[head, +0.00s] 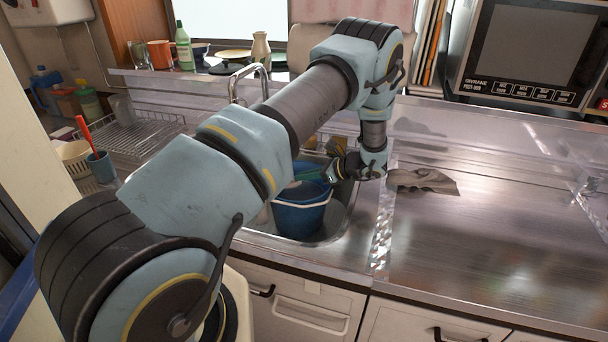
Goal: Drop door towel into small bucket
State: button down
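A blue bucket (301,214) stands in the sink, with a handle; its top is partly covered by my arm, and its contents are not clear. My gripper (332,172) is at the bucket's right rim, pointing left toward it. Its fingers are small and partly hidden, so I cannot tell whether they are open or hold anything. A crumpled grey-brown cloth (428,181) lies on the steel counter to the right of my wrist. I cannot tell whether it is the door towel.
The steel counter (480,240) at the right is mostly clear. A microwave (530,50) stands behind it. A faucet (249,72) rises behind the sink. A dish rack (135,135) and a cup with a red-handled item (101,167) are at the left. Bottles and dishes line the windowsill.

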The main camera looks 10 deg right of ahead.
grip_release()
jog(key=d+r+h+p, duration=0.1)
jog(key=p, duration=0.1)
jog(key=s+r+g+h+p, duration=0.1)
jog(key=r+p, duration=0.1)
jog(key=d+r+g+h+p, duration=0.1)
jog(key=p, duration=0.1)
jog(key=shift+s+d+r+h+p, duration=0.3)
jog(key=shift+s+r+h, duration=0.1)
dwell(1.1)
jog(key=b+v, duration=0.4)
jog(key=v, duration=0.6)
jog(key=shift+d+r, duration=0.2)
jog(key=shift+r, duration=0.2)
jog(key=shift+g, duration=0.3)
